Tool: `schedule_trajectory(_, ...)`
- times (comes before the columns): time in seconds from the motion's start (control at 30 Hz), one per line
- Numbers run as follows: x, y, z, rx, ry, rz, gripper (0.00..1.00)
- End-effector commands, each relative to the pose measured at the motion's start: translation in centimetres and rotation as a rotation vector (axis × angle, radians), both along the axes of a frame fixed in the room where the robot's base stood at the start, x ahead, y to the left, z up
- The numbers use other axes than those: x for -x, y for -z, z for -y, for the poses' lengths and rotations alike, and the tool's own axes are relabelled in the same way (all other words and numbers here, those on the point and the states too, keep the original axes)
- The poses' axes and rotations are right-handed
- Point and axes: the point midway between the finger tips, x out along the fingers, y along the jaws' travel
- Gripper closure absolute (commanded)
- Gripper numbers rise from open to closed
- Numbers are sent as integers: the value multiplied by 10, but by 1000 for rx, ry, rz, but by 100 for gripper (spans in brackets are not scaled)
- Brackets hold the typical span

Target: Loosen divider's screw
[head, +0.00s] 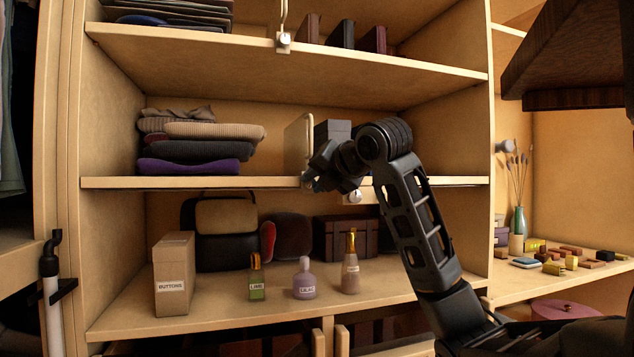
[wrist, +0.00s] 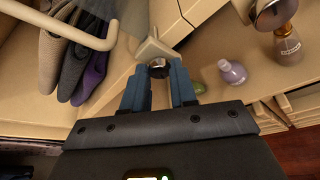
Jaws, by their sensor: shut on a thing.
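The divider (head: 298,146) is a pale upright frame on the middle shelf, right of the folded clothes. In the wrist view its pale rod (wrist: 62,27) shows at the upper left, with a pale clamp (wrist: 154,48) near the shelf edge. My gripper (head: 309,181) is at the shelf's front edge, below the divider. In the wrist view my gripper (wrist: 160,75) has its blue fingers shut on the dark round screw (wrist: 159,68) under the clamp. In the head view my gripper hides most of the screw.
A round knob (head: 353,198) sits under the shelf edge to the right. Green (head: 257,280), lilac (head: 304,282) and brown (head: 350,272) bottles stand below.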

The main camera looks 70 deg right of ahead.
Motion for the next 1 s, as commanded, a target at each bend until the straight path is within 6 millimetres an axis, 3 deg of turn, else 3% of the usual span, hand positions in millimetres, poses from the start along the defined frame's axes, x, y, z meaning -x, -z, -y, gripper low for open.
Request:
schedule_trajectory(0.5, -2, -1, -2, 248, 1, -292, 100)
schedule_trajectory(1.0, -3, -1, -2, 311, 0, -367, 100)
